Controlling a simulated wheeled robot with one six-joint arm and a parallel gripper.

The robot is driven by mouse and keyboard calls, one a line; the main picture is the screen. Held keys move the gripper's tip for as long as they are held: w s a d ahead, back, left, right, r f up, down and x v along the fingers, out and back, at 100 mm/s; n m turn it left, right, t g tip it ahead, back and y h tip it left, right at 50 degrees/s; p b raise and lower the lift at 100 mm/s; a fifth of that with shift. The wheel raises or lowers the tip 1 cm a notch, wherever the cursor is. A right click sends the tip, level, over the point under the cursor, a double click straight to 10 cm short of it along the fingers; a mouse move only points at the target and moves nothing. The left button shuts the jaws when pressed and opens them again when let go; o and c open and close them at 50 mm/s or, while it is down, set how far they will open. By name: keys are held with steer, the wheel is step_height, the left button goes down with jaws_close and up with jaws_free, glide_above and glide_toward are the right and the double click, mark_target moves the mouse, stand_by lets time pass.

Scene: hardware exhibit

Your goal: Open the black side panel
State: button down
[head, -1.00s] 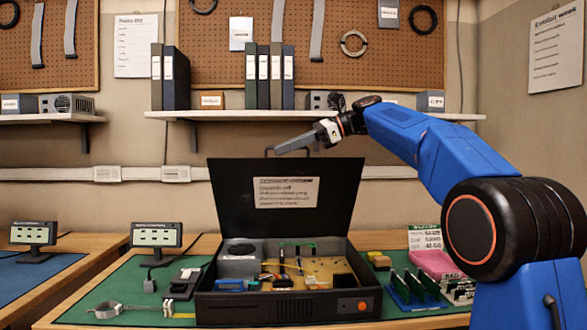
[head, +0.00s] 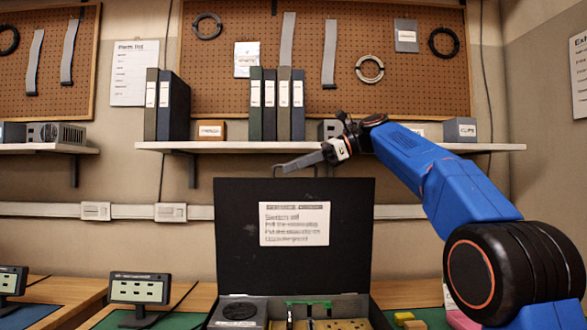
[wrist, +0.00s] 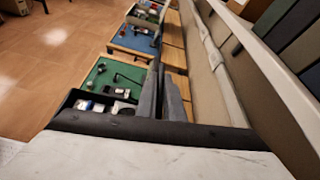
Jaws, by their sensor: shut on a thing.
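The black side panel (head: 240,235) stands raised, close to upright, at the back of the open black case. In the wrist view my grey fingers (wrist: 163,98) lie close together; the exact contact is hard to make out. The open case (head: 365,309) shows only its upper part, with a fan unit (head: 238,311) and a yellowish board (head: 340,324) inside.
A shelf (head: 330,146) with binders runs along the wall behind, just above my gripper. A small display (head: 139,289) stands left of the case. Yellow blocks (head: 407,319) lie to its right. Pegboard and hanging cables are higher up.

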steer(key=c, duration=1.9)
jaws_free()
steer(key=shift+d, duration=0.1)
steer(key=w+v, duration=0.1)
steer(key=v, duration=1.6)
steer(key=shift+s, duration=0.5)
steer(key=shift+d, duration=0.15)
